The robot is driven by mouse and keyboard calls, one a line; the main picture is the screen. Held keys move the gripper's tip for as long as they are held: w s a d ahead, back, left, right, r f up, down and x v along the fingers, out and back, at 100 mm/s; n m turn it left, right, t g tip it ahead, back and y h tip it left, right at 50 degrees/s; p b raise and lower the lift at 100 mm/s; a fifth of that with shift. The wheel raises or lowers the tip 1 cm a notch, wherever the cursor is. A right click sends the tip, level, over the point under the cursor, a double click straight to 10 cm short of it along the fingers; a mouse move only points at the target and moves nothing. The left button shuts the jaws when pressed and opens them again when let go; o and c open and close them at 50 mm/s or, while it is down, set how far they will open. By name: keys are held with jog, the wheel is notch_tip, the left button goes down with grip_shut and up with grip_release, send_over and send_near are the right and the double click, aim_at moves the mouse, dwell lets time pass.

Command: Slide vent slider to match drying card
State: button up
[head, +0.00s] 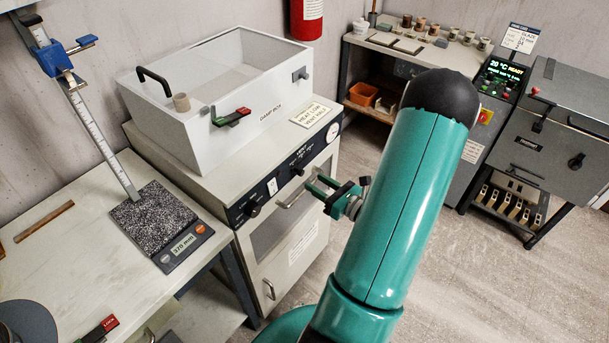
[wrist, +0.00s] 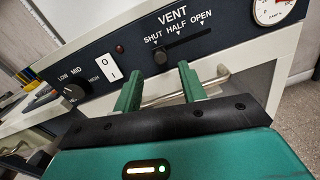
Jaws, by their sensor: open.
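The vent slider (wrist: 160,57) is a small dark knob at the left end of its slot, below the SHUT mark, in the wrist view. HALF and OPEN marks follow to the right. In the head view the vent slider (head: 298,171) shows on the dark front panel of the white cabinet. The drying card (head: 311,115) lies on the cabinet top and appears to read HEAT LOW, VENT HALF. My gripper (head: 319,191) is open and empty in front of the panel. In the wrist view its green fingers (wrist: 158,76) point at the panel, either side of the knob and apart from it.
A heat dial (wrist: 74,92) and a rocker switch (wrist: 109,74) sit left of the slider. A gauge (wrist: 272,10) is at the right. The door handle (wrist: 190,88) sticks out below the panel. A white damp box (head: 225,95) stands on the cabinet.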

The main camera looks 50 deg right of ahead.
aim_at(298, 171)
jog(key=w, duration=0.5)
jog(key=shift+w, duration=0.25)
